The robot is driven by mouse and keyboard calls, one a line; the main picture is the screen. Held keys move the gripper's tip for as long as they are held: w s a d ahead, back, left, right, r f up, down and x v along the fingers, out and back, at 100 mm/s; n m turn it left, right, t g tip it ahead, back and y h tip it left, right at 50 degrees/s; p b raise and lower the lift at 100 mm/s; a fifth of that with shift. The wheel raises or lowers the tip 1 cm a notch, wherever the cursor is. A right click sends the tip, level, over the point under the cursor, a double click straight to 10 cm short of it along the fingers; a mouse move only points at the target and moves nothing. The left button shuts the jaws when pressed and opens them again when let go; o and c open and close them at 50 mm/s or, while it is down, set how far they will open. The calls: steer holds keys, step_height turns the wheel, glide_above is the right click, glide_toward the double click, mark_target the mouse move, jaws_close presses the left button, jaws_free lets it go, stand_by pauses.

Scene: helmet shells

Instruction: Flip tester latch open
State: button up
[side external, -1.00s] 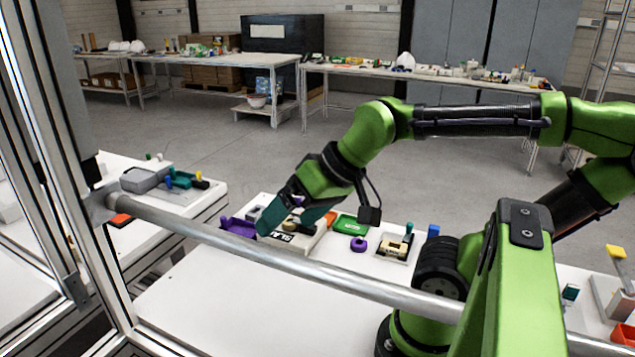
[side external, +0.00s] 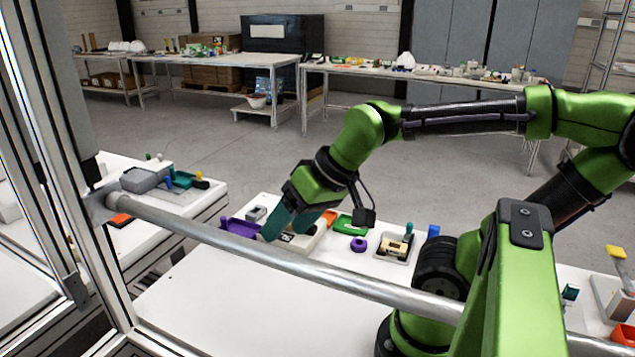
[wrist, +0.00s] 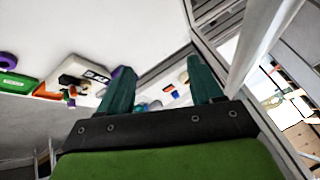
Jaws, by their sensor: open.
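A pale box with dark lettering (side external: 312,241) stands on the white bench under my gripper (side external: 287,227). It looks like the tester, but I cannot be sure. In the wrist view the labelled box (wrist: 97,75) lies to the left of my fingers. No latch can be made out clearly, and my gripper covers part of the box in the side view. My gripper is open, with its two teal fingers apart and nothing seen between them in the wrist view (wrist: 161,82). Whether a finger touches the box I cannot tell.
A purple tray (side external: 239,228) and a small grey block (side external: 257,213) sit left of my gripper. A green box (side external: 350,224), a purple ring (side external: 358,244) and a tray with a beige part (side external: 395,247) sit right. A metal rail (side external: 290,262) crosses in front.

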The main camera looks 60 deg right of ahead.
steer(key=w+f, duration=0.1)
steer(key=w+d+f+g+h, duration=0.1)
steer(key=w+f+g, duration=0.1)
steer(key=shift+w+d+f, duration=0.2)
steer(key=shift+d+f, duration=0.05)
steer(key=shift+d, duration=0.1)
steer(key=c, duration=0.7)
steer(key=w+d+f+g+h, duration=0.1)
steer(key=w+d, duration=0.1)
steer(key=w+d+f+g+h, duration=0.1)
steer(key=w+f+g+h, duration=0.1)
steer(key=shift+d+f+m, duration=0.3)
steer(key=shift+d, duration=0.1)
jaws_close()
steer(key=w+d+m+g+h, duration=0.1)
steer(key=w+d+m+h, duration=0.3)
steer(key=w+d+h, duration=0.1)
steer(key=shift+w+d+h, duration=0.3)
steer(key=shift+w+d, duration=0.6)
steer(key=shift+d, duration=0.35)
steer(key=shift+f, duration=0.1)
